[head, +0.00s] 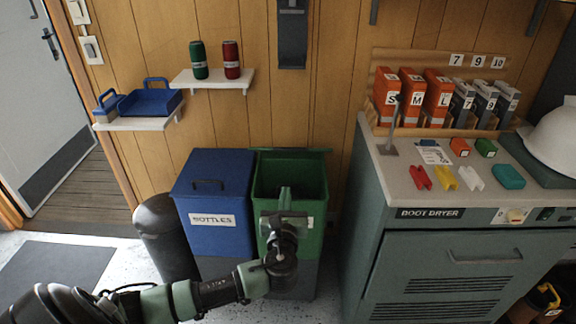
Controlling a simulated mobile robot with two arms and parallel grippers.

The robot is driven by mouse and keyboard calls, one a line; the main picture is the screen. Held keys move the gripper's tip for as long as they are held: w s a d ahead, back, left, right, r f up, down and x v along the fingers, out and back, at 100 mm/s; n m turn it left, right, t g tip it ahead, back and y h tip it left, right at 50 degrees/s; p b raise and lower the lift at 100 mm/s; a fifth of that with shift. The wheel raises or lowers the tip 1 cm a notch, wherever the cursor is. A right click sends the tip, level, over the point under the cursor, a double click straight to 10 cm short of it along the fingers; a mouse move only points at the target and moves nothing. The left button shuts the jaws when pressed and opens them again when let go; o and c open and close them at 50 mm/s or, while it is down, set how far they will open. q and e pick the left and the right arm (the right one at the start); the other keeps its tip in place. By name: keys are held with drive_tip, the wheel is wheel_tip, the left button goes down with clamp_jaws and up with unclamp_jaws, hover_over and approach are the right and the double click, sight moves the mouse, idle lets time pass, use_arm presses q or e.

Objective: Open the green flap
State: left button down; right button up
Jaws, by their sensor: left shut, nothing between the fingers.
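The green flap (318,151) stands raised at the back of the green bin (315,245), and I see it nearly edge-on. The bin's dark inside shows below it. My left arm comes in from the lower left. My left gripper (285,191) is in front of the bin's opening and overlaps it in the picture. It is shut and empty, with its fingers pointing away toward the back. It hides part of the bin's front and label; I cannot tell if it touches the bin. My right gripper is not in view.
A blue bin (215,226) marked BOTTLES, its lid down, stands left of the green bin. A dark cylinder (164,235) is beside it. The boot dryer cabinet (440,262) stands close on the right. A small shelf (212,80) with two cans is on the wall above.

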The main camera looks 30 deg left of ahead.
use_arm(q)
approach(291, 150)
wheel_tip(291, 150, down, 4)
drive_tip(key=w+a, duration=0.3)
drive_tip(key=shift+w+a+r+p, duration=0.2)
drive_tip(key=shift+w+a+r, duration=0.15)
drive_tip(key=shift+w+r, duration=0.25)
drive_tip(key=shift+w+a+r+p, duration=0.15)
drive_tip(key=shift+w+a+r, duration=0.25)
drive_tip(key=shift+w+r, duration=0.2)
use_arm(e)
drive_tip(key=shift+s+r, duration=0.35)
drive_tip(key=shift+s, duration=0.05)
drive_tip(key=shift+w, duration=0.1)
